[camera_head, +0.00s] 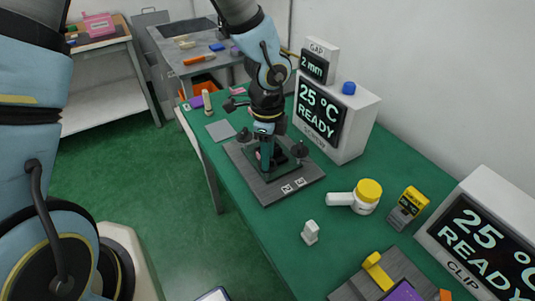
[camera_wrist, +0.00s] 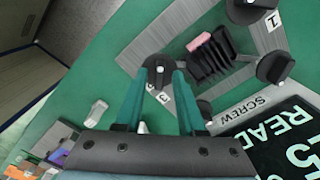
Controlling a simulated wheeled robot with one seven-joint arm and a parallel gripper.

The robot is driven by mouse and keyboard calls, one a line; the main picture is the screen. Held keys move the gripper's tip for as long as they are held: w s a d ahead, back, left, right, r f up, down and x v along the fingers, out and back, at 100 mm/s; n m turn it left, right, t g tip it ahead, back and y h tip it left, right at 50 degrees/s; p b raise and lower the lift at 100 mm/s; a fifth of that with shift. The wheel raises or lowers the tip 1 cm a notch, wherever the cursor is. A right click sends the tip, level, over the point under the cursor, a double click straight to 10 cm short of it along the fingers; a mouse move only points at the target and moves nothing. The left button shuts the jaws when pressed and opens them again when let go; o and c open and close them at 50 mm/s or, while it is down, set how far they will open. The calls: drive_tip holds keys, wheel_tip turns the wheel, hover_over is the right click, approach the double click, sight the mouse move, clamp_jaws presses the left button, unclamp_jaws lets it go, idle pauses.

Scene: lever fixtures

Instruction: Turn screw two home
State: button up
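The screw fixture is a grey plate (camera_head: 277,187) on the green table, with black round knobs around a black ribbed clamp (camera_wrist: 211,57) that holds a pink piece. My gripper (camera_wrist: 160,75) points down over it, its two teal fingers apart. One black knob (camera_wrist: 158,68) shows between and beyond the fingertips; contact is unclear. A tag beside it (camera_wrist: 164,97) seems to read 3. Another knob (camera_wrist: 250,10) has a tag reading 1; further knobs (camera_wrist: 275,67) sit right and below. In the head view my gripper (camera_head: 265,158) partly hides the plate's middle.
A white box (camera_head: 335,117) beside the plate shows 25 °C READY, with a smaller 2 mm display (camera_head: 317,63) on top. A yellow-lidded jar (camera_head: 367,196), a small white block (camera_head: 310,232) and a CLIP display box (camera_head: 485,235) stand nearer.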

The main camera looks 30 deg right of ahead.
drive_tip(key=shift+o, duration=0.2)
wheel_tip(320, 180, up, 11)
idle(0.6)
drive_tip(key=shift+f, duration=0.15)
drive_tip(key=w+a+n, duration=0.7)
drive_tip(key=a, duration=0.2)
drive_tip(key=w+a+r+n, duration=0.1)
drive_tip(key=w+a+n, duration=0.2)
drive_tip(key=a+n, duration=0.6)
drive_tip(key=w+a+r+n+t, duration=0.1)
drive_tip(key=w+a+n, duration=0.1)
drive_tip(key=a+n, duration=0.8)
drive_tip(key=a, duration=0.6)
drive_tip(key=shift+w+a+r+n+t, duration=0.15)
drive_tip(key=shift+w+a+n+t, duration=0.15)
drive_tip(key=shift+w, duration=0.1)
